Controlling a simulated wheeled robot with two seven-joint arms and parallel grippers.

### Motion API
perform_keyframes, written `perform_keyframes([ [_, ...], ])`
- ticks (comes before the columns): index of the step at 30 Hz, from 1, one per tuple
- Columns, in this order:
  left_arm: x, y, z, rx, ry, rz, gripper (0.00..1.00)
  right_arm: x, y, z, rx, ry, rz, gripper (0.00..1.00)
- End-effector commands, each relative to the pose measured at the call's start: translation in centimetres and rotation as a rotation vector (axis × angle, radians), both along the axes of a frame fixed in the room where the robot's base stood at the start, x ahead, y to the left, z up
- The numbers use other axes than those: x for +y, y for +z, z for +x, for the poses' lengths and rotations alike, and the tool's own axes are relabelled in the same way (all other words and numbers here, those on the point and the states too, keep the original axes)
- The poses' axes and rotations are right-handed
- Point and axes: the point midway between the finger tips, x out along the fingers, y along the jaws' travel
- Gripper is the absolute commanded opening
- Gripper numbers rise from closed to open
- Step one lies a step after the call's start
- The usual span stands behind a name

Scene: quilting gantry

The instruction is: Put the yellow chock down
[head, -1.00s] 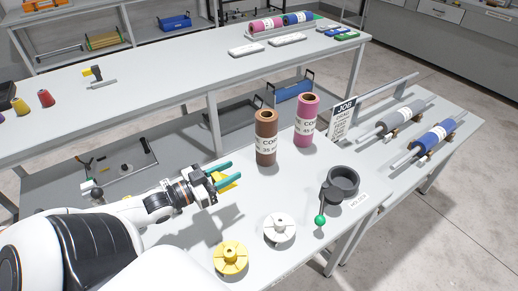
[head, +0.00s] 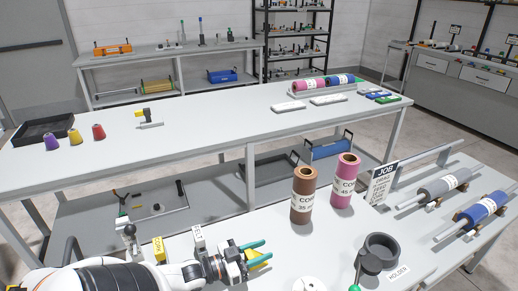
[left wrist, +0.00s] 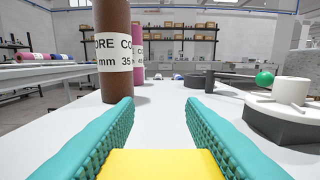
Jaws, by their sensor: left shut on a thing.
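The yellow chock (left wrist: 160,165) is between the teal fingers of my left gripper (left wrist: 160,135) in the left wrist view. In the head view my left gripper (head: 258,252) is shut on the chock (head: 259,260) over the near table (head: 330,235), left of the tubes. Whether the chock touches the table top cannot be told. The brown tube (head: 304,195) stands upright beyond the gripper, and it also shows in the left wrist view (left wrist: 113,75). My right gripper is not in view.
A pink tube (head: 344,182) stands behind the brown one. A dark ring holder (head: 378,253) with a green knob is to the right. A white flanged piece (head: 308,284) lies at the front edge. A JOB sign (head: 382,182) and gray and blue rolls are farther right.

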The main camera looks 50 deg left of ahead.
Motion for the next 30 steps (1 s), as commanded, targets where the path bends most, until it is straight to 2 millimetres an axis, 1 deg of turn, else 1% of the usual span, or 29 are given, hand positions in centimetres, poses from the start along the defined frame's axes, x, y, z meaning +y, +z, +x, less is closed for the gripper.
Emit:
perform_keyframes([
  [3,0.0,-0.3,0.0,0.000,0.000,0.000,0.12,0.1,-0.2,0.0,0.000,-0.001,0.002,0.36],
  [4,0.0,-0.2,0.0,0.000,0.000,0.000,0.41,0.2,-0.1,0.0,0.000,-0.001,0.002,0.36],
  [7,0.0,-0.2,0.0,0.000,0.000,0.000,0.57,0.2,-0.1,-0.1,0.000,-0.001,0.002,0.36],
  [14,0.0,-0.2,0.0,0.000,0.000,0.000,0.58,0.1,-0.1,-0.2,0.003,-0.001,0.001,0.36],
  [17,0.0,0.2,0.0,0.000,-0.001,0.001,0.58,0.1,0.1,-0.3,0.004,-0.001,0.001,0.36],
  [20,0.2,0.0,-0.8,0.002,0.000,0.001,0.58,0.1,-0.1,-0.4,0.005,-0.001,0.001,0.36],
  [23,0.6,-0.1,-2.2,0.005,0.000,0.000,0.58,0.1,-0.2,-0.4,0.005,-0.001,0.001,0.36],
  [30,2.0,-0.1,-6.8,0.006,0.001,0.002,0.58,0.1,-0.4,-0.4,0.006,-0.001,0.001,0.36],
])
